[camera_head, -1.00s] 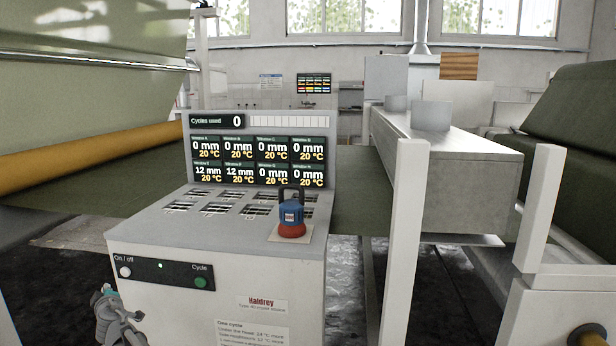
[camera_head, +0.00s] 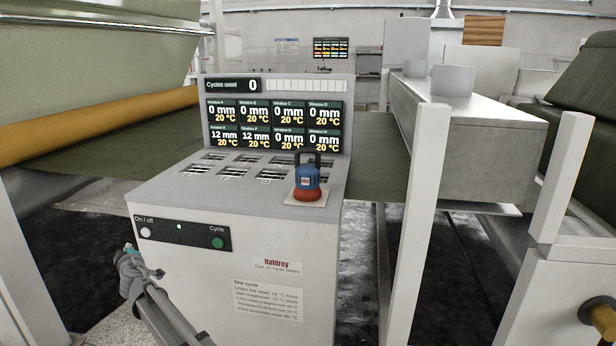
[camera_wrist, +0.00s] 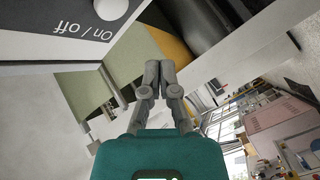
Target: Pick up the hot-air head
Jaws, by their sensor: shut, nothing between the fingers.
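The hot-air head (camera_head: 308,182) is a blue body with a dark handle on top and a red base. It stands upright on a pale square pad at the right front of the white machine's top (camera_head: 240,190). My gripper (camera_head: 128,248) is at the left front of the machine, below and to the left of the head, well apart from it. In the wrist view my gripper (camera_wrist: 160,66) has its two grey fingers together with nothing between them. The hot-air head is not in the wrist view.
A display panel (camera_head: 278,118) rises behind the slotted top. The front carries an on/off and cycle button strip (camera_head: 180,234). A white post (camera_head: 418,215) stands right of the machine. A yellow roller (camera_head: 100,135) lies at left. The space above the head looks clear.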

